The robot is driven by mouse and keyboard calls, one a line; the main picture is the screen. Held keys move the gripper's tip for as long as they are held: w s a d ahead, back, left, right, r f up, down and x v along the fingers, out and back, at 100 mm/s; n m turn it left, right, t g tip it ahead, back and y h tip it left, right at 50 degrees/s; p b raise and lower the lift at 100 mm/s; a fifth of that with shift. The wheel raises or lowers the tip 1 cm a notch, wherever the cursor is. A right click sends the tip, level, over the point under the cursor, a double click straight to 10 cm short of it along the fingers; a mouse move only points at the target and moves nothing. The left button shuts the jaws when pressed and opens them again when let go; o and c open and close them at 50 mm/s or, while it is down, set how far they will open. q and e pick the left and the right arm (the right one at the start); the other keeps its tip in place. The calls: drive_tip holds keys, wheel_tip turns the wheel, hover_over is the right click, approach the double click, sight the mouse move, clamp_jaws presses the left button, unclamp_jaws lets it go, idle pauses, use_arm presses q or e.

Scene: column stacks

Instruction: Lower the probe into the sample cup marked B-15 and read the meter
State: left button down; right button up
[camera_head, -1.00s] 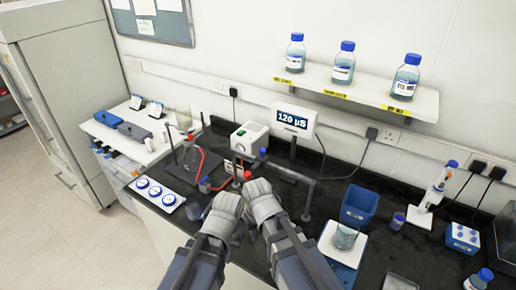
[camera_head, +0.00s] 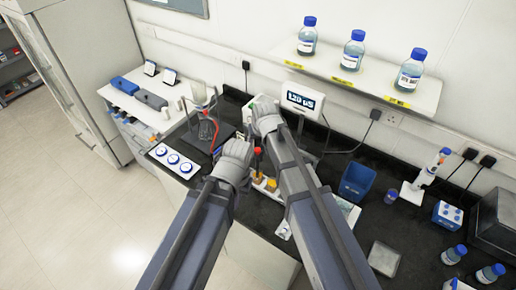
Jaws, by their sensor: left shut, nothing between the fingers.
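The meter (camera_head: 303,101) stands on the bench against the back wall, and its screen appears to read 120 µS. My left gripper (camera_head: 238,150) is shut and empty, over the bench left of a small red-topped item (camera_head: 257,151). My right gripper (camera_head: 266,117) is just left of and in front of the meter; its fingers are too unclear to tell open from shut. Small yellow-topped items (camera_head: 270,184), possibly sample cups, show between my forearms. No B-15 mark is legible, and I cannot make out the probe. My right arm hides part of the bench.
A blue bin (camera_head: 356,181) and a dispenser on a white base (camera_head: 413,193) stand to the right. Glassware with red tubing (camera_head: 207,129) stands at left, near a white panel with blue dials (camera_head: 173,158). A wall shelf (camera_head: 425,95) holds several blue-capped bottles.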

sight(258, 150)
drive_tip(key=b+x, duration=0.6)
drive_tip(key=x, duration=0.1)
drive_tip(key=shift+f, duration=0.2)
clamp_jaws()
idle(0.4)
idle(0.9)
